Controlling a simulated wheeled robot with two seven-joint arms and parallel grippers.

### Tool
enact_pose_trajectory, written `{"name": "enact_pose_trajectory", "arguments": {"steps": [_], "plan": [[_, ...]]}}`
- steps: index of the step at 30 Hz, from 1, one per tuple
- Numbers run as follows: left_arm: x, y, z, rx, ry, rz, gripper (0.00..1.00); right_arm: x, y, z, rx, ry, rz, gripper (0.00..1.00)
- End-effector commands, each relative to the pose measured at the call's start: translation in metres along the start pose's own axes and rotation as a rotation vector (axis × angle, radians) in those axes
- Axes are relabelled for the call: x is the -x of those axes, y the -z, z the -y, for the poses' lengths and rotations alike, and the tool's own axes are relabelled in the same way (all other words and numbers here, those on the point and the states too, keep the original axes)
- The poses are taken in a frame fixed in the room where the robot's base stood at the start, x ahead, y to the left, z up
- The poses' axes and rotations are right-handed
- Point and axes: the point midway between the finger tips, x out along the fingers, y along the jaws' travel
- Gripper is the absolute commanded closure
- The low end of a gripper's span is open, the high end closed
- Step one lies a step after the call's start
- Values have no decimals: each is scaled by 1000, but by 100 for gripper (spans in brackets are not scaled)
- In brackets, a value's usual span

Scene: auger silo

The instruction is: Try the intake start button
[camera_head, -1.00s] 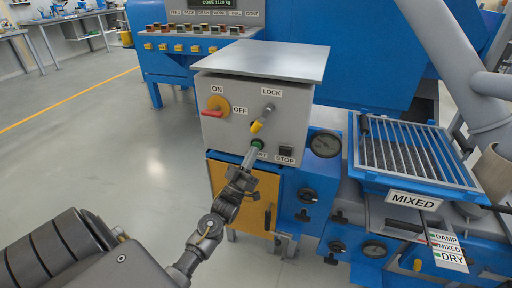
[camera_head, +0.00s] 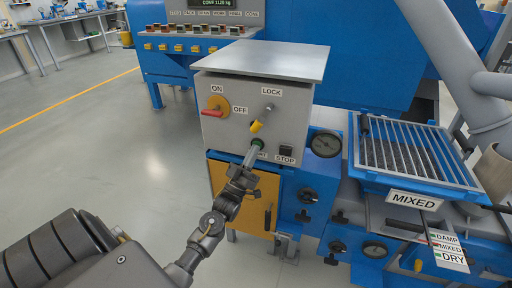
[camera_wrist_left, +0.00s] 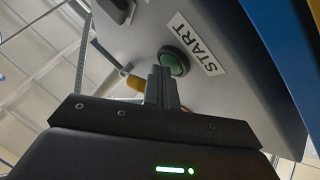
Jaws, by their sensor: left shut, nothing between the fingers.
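The green start button (camera_head: 258,143) is low on the front of the grey control box (camera_head: 225,133). In the left wrist view the green button (camera_wrist_left: 174,61) sits beside its START label (camera_wrist_left: 195,43). My left gripper (camera_head: 252,152) is shut and empty, its fingertips right at the button. In the left wrist view the closed fingers (camera_wrist_left: 161,82) partly overlap the button's lower left edge; I cannot tell whether they touch it. My right gripper does not show.
The box also carries a red-handled ON/OFF switch (camera_head: 215,108), a LOCK (camera_head: 268,108) with a yellow tag (camera_head: 256,126), and a black STOP button (camera_head: 286,150). A grate tray marked MIXED (camera_head: 413,198) stands to the right. The floor at left is clear.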

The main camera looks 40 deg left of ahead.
Motion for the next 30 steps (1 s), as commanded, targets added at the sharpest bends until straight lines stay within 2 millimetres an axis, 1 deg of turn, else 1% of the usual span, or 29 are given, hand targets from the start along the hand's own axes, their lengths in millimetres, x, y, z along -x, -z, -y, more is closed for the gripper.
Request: {"name": "enact_pose_trajectory", "arguments": {"steps": [14, 23, 30], "plan": [[0, 2, -1, -1, 0, -1, 100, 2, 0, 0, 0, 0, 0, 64], [10, 9, -8, -1, 0, -1, 100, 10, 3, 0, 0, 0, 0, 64], [13, 10, -9, -1, 0, -1, 100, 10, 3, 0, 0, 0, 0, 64]]}}
